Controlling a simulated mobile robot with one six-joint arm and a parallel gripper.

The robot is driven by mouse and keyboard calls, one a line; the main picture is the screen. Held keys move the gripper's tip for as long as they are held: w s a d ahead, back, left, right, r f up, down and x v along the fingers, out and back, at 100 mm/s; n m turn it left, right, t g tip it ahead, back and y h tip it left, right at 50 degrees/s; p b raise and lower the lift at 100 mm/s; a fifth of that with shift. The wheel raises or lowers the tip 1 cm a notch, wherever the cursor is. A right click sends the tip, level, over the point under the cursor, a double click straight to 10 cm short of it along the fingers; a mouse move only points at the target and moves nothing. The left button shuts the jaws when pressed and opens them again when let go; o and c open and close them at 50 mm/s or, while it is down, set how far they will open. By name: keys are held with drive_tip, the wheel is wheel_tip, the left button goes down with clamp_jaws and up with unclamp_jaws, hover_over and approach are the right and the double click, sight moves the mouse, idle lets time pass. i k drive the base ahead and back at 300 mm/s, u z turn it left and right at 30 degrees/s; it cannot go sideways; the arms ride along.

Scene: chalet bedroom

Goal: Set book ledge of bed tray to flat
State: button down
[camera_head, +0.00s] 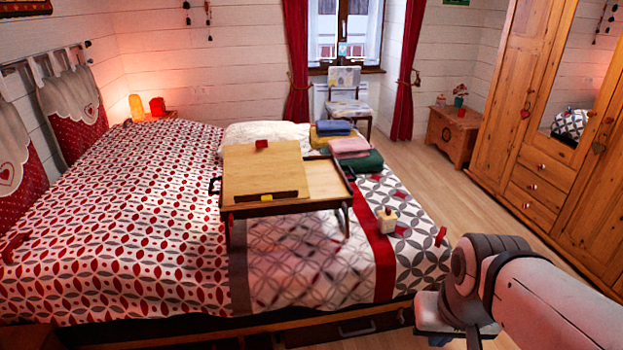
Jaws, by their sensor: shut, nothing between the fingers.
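The bed tray (328,182) stands on its dark legs on the bed, in the middle of the head view. It has a light wooden top and a dark frame. Its book ledge (262,168), a wide wooden panel on the left part, appears tilted, with its far edge raised above the tray top. A dark strip with a yellowish piece runs along the panel's near edge, and a small red piece sits at its far edge. My gripper (438,338) is low at the bottom right, beyond the bed's near right corner, shut and well apart from the tray. Its fingers are hard to make out.
Folded towels (352,148) lie behind the tray's right side, close to it. A small pale bottle-like object (387,221) stands on the bed to the tray's right. The wooden floor (425,182) is clear between bed and wardrobe (535,130). A chair (347,103) stands by the window.

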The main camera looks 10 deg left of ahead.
sight(263, 197)
drive_tip(key=u, duration=0.05)
drive_tip(key=i, duration=1)
drive_tip(key=u, duration=0.6)
